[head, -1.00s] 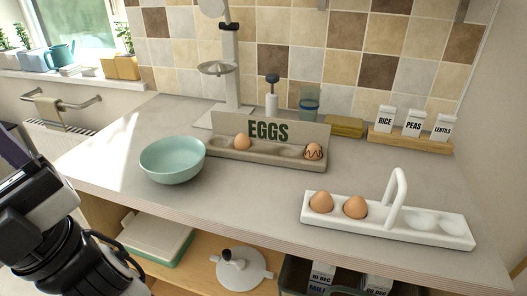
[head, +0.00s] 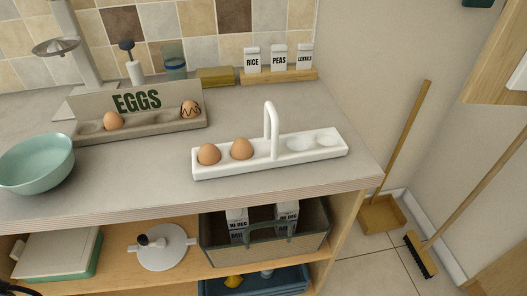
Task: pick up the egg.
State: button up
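Two brown eggs sit in the left cups of a white handled egg holder (head: 313,155) on the counter: a left egg (head: 209,154) and a right egg (head: 242,149). The two cups right of the handle are empty. Behind, a grey-brown holder (head: 155,129) marked EGGS bears a plain egg (head: 114,121) at its left and an egg with dark squiggles (head: 191,110) at its right end. The task does not tell these eggs apart. My gripper is out of view.
A teal bowl (head: 38,165) stands at the counter's left. Labelled boxes (head: 278,60) stand on a wooden stand at the back. A shelf below holds a dark crate (head: 262,245). Counter right of the white holder is clear.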

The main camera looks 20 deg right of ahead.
aim_at(112, 121)
jog(key=j+z, duration=0.15)
jog(key=j, duration=0.3)
jog(key=k+j+z, duration=0.1)
jog(key=j, duration=0.3)
jog(key=k+j+z, duration=0.15)
jog(key=j, duration=0.3)
jog(key=j+z, duration=0.25)
jog(key=j, duration=0.55)
jog(key=i, duration=0.8)
